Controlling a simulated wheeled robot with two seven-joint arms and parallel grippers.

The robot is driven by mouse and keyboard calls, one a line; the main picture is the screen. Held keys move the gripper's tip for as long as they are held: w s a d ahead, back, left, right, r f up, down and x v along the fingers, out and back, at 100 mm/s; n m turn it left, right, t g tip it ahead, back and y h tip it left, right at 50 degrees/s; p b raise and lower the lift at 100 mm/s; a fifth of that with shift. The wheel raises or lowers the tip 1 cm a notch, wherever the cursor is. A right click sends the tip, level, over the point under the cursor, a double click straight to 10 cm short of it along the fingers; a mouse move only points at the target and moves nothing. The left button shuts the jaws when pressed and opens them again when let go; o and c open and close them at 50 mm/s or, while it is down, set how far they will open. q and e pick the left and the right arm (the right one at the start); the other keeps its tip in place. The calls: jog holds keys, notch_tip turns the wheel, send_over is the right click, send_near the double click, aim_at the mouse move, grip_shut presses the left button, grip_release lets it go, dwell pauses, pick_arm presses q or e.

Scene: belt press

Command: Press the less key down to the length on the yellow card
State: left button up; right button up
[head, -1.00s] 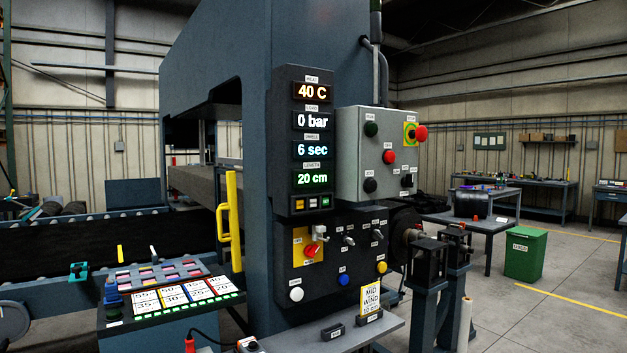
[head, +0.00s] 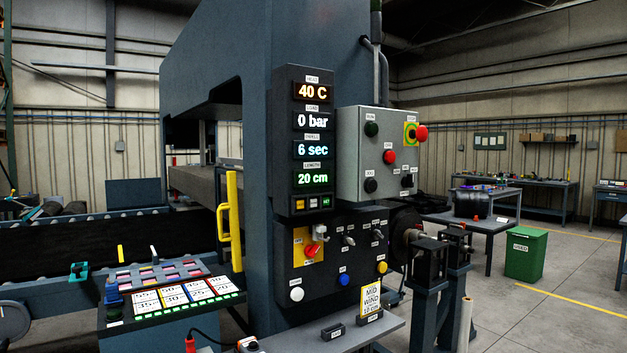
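The length display (head: 313,179) on the dark upright panel reads 20 cm in green. The yellow-edged card (head: 370,301) stands at the lower right of the control panel. It reads MID, WIND and a cm value that looks like 10 but is small. Neither of my grippers shows in the head view.
A grey switch box (head: 378,155) with red, green and black buttons juts out right of the display. A lower panel (head: 335,255) carries knobs and buttons. A sloped tray of cards (head: 170,312) stands at left. A green bin (head: 526,255) stands on open floor.

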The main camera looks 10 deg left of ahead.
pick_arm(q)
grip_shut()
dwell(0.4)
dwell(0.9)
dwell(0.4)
